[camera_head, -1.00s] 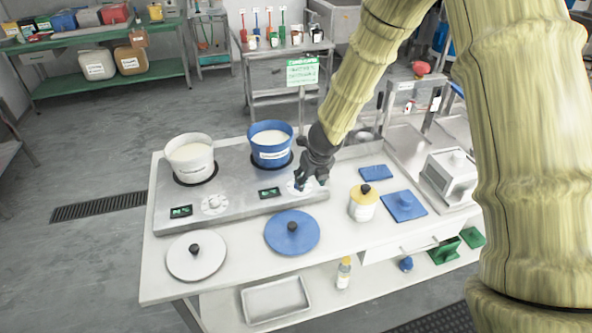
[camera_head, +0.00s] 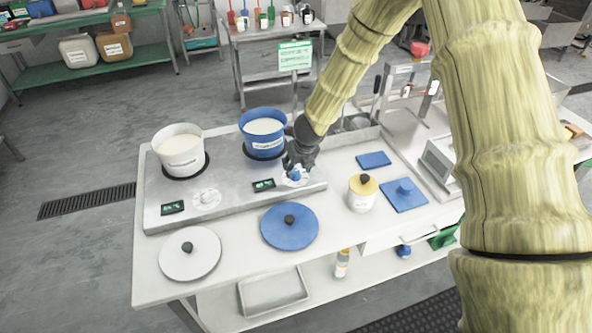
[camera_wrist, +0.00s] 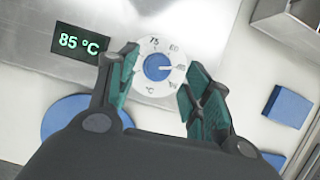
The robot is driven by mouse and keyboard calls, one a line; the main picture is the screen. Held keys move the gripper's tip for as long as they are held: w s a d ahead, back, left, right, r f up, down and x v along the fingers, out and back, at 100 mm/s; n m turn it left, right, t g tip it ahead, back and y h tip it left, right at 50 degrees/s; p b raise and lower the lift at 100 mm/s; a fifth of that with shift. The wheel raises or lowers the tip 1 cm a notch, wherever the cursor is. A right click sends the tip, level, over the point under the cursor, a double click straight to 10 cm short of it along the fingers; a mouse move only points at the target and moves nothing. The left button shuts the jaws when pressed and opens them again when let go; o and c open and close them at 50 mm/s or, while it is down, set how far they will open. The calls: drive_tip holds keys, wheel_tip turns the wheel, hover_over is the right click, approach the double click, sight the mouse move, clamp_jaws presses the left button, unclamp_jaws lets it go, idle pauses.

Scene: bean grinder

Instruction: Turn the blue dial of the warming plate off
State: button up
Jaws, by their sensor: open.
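The warming plate (camera_head: 230,205) is a long metal slab with a white dial (camera_head: 206,198) on the left and a blue dial (camera_head: 296,176) on the right. The blue dial also shows in the wrist view (camera_wrist: 157,67), a blue knob on a white marked disc. The green display (camera_wrist: 81,42) beside it reads 85 °C. My gripper (camera_head: 298,170) is at the blue dial; in the wrist view its teal fingers (camera_wrist: 160,88) are open, one on each side of the dial, with gaps to the knob. Their height above the knob is hard to tell.
A blue pot (camera_head: 263,138) and a white pot (camera_head: 180,155) stand on the plate. A blue lid (camera_head: 289,235) and a white lid (camera_head: 190,262) lie in front. A yellow-topped jar (camera_head: 362,200) and blue pads (camera_head: 374,160) are to the right.

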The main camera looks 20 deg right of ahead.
sight(295, 171)
drive_tip(key=shift+x, duration=1.55)
drive_tip(key=c, duration=1)
